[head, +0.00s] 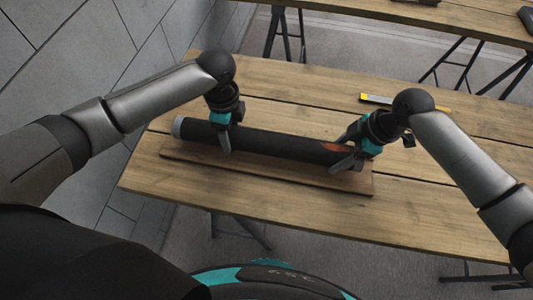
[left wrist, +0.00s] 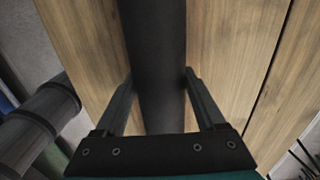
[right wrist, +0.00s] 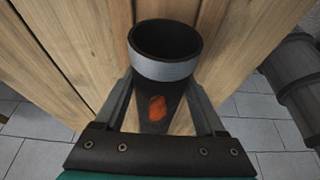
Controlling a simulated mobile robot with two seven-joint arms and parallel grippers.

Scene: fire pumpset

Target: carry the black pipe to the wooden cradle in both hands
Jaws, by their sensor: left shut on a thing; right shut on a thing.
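The black pipe (head: 270,144) lies level above a flat wooden board on the near table, with a pale band at its left end and an orange patch near its right end. My left gripper (head: 224,140) is shut on the pipe near its left part; the left wrist view shows its fingers on both sides of the pipe (left wrist: 158,60). My right gripper (head: 345,158) is shut on the pipe by the orange patch; the right wrist view shows the pipe's open, grey-banded end (right wrist: 165,69). I cannot tell whether the pipe touches the board. I cannot make out the wooden cradle for certain.
The wooden board (head: 290,180) lies along the near side of the near table (head: 290,215). A yellow and grey tool (head: 376,98) lies behind the right gripper. A second table (head: 480,27) stands beyond a strip of grey floor, with small dark items partly cut off at its edge.

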